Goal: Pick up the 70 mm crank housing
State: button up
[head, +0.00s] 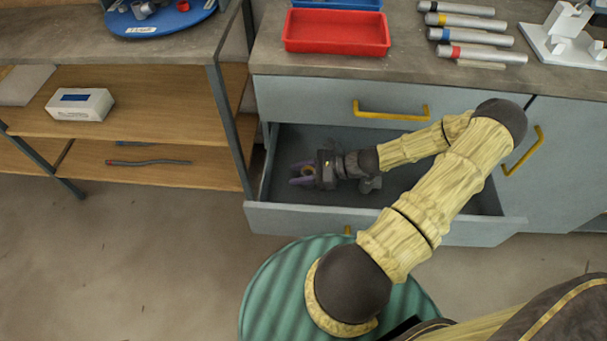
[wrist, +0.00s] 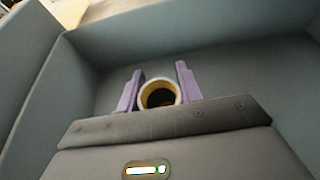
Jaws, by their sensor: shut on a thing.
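My gripper (head: 301,175) is low inside the open drawer (head: 290,218), near its left end. In the wrist view its two purple fingers stand on either side of a short, hollow round part, which I take for the crank housing (wrist: 178,91). The gripper is shut on it. The part has a pale rim and a dark opening with yellow inside.
The drawer walls surround my gripper, with the counter (head: 400,72) and a yellow handle (head: 390,115) above and behind. A red tray (head: 336,32) and several grey cylinders (head: 475,38) lie on the counter. A shelf unit (head: 160,100) stands at left.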

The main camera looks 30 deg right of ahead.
notch_tip(320, 180, up, 18)
jog(key=p, duration=0.4)
dwell(0.4)
